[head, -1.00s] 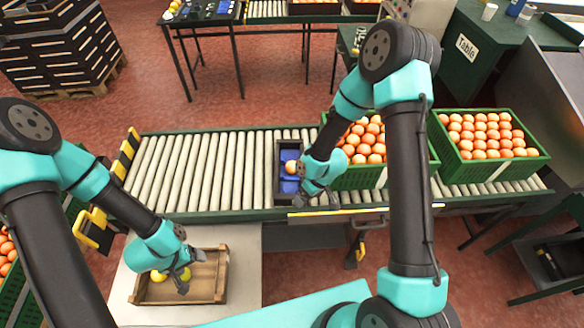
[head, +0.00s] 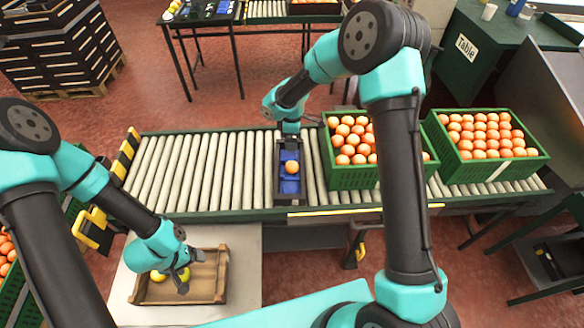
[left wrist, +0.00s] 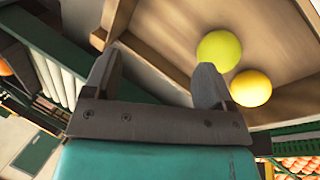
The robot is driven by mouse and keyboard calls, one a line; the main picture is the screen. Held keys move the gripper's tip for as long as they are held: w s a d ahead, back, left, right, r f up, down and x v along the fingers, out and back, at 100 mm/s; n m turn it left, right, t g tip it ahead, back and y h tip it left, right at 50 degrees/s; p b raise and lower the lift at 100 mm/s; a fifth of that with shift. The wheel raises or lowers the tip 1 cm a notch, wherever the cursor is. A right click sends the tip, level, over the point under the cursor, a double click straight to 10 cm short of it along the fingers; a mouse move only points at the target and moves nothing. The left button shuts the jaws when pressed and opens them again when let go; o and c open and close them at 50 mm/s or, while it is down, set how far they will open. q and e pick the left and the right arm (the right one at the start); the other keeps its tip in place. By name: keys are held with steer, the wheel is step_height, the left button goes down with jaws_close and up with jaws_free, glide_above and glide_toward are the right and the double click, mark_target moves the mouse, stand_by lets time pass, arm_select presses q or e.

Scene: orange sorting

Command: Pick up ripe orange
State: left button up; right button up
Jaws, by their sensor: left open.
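A ripe orange (head: 292,167) sits in the black tray with blue pockets (head: 289,199) on the conveyor. My right gripper (head: 290,135) is at the tray's far end, beyond the orange and apart from it; its fingers are too small and hidden to read. My left gripper (head: 187,272) is open and empty over the wooden crate (head: 222,278). In the left wrist view its fingers (left wrist: 155,78) stand wide apart, with a yellow-green fruit (left wrist: 218,49) and a yellow fruit (left wrist: 251,88) in the crate beyond the right finger.
Two green crates of oranges, one nearer (head: 345,179) and one further right (head: 492,172), stand on the roller conveyor (head: 205,172). The rollers left of the tray are clear. A black-and-yellow striped barrier (head: 126,155) stands at the conveyor's left end.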

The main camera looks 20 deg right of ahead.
mark_target(292, 163)
step_height(292, 163, down, 12)
steer(key=shift+r, duration=0.25)
steer(key=shift+f, duration=0.15)
steer(key=f, duration=0.5)
steer(key=shift+w+d, duration=0.1)
steer(key=shift+w, duration=0.1)
steer(key=shift+c, duration=0.5)
steer(key=c, duration=1)
step_height(292, 163, up, 10)
steer(key=shift+r, duration=0.1)
